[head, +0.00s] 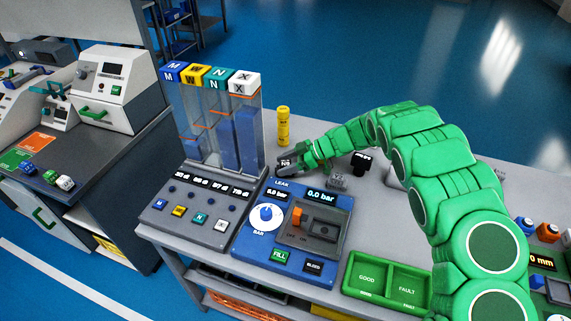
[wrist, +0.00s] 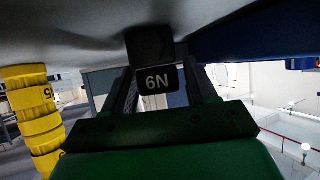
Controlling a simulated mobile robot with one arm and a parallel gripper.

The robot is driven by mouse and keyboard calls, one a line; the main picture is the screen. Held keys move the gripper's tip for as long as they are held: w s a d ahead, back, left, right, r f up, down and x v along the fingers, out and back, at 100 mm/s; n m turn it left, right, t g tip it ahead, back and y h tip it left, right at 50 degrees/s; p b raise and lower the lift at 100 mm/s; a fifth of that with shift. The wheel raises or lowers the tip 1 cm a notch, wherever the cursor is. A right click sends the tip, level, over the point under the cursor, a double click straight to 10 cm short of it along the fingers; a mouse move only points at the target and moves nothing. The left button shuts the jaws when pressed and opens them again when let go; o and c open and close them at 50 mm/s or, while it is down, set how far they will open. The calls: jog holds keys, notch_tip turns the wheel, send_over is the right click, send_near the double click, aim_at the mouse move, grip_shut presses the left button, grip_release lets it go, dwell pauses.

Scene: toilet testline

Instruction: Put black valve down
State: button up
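The black valve (head: 286,161) with white lettering is at my gripper (head: 284,169), just behind the blue leak-test panel in the head view. In the wrist view the black valve (wrist: 157,80) reads "6N" and sits between the two fingers of my gripper (wrist: 158,88), which appear shut on it. Its far end meets or nearly meets the grey bench surface, seen at the top of that view; I cannot tell whether it bears on it. A second black piece (head: 361,161) and a grey piece (head: 338,181) stand on the bench to the right.
A yellow cylinder (head: 283,126) stands close behind my gripper; it also shows in the wrist view (wrist: 34,115). Clear tubes (head: 222,128) stand to the left. The leak panel (head: 262,246) is in front. A green GOOD/FAULT tray (head: 386,278) is at the front right.

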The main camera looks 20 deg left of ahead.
aim_at(284, 162)
jog(key=shift+o, duration=0.7)
jog(key=shift+r, duration=0.1)
jog(key=shift+w+d+r, duration=0.15)
jog(key=shift+d+r, duration=0.1)
jog(key=shift+d, duration=0.1)
jog(key=v, duration=0.4)
jog(key=shift+w+d+r, duration=0.1)
jog(key=shift+d+r, duration=0.05)
jog(key=shift+r, duration=0.3)
notch_tip(284, 162, up, 6)
